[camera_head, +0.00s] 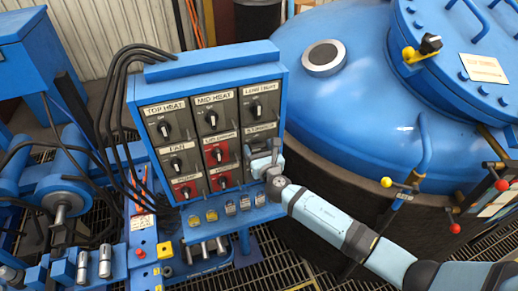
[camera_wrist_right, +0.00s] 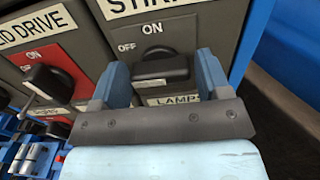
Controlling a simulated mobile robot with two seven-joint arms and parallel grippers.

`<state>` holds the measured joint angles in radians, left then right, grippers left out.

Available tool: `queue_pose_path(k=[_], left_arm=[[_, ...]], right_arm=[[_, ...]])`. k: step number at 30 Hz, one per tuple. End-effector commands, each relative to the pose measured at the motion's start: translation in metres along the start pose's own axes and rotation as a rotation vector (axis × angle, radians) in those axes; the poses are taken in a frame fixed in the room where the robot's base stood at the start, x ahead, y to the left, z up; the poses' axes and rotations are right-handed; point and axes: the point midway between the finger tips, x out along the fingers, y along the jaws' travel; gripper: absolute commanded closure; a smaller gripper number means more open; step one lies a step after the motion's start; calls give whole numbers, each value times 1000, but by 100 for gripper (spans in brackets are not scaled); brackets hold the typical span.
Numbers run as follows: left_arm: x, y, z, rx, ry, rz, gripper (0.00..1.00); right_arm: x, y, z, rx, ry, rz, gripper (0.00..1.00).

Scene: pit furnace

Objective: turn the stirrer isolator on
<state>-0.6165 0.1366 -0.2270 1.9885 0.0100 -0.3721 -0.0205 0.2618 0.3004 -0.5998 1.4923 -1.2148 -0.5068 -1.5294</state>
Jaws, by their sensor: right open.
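The blue control panel (camera_head: 215,75) carries rows of labelled dark rotary switches. The stirrer isolator's black knob (camera_wrist_right: 160,68) sits under a partly cut-off label starting "STIR" (camera_wrist_right: 150,5) in the right wrist view, with ON above it and OFF at its upper left. Its handle lies roughly crosswise. My right gripper (camera_head: 264,160) is open at the panel's right column and hides most of this switch in the head view. In the wrist view its fingers (camera_wrist_right: 162,82) stand one on each side of the knob; contact is unclear. My left gripper is out of view.
The LAMPS label (camera_wrist_right: 175,99) is just below the knob, and a red-plated drive switch (camera_wrist_right: 50,78) is to its left. Black cables (camera_head: 110,100) hang left of the panel. The large blue furnace vessel (camera_head: 340,100) stands close on the right.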

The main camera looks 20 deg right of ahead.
Motion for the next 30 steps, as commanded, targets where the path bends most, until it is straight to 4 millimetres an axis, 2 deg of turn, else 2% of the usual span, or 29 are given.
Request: queue_pose_path(k=[3, 7, 8, 20, 30], left_arm=[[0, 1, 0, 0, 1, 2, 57], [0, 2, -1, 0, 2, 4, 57], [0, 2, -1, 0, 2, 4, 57], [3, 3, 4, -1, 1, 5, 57], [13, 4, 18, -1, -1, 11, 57]], right_arm=[[0, 0, 0, 0, 0, 0, 32], [0, 0, 0, 0, 0, 0, 62], [0, 0, 0, 0, 0, 0, 64], [-1, 0, -2, 68, 0, 1, 64], [-1, 0, -4, 328, 0, 0, 64]])
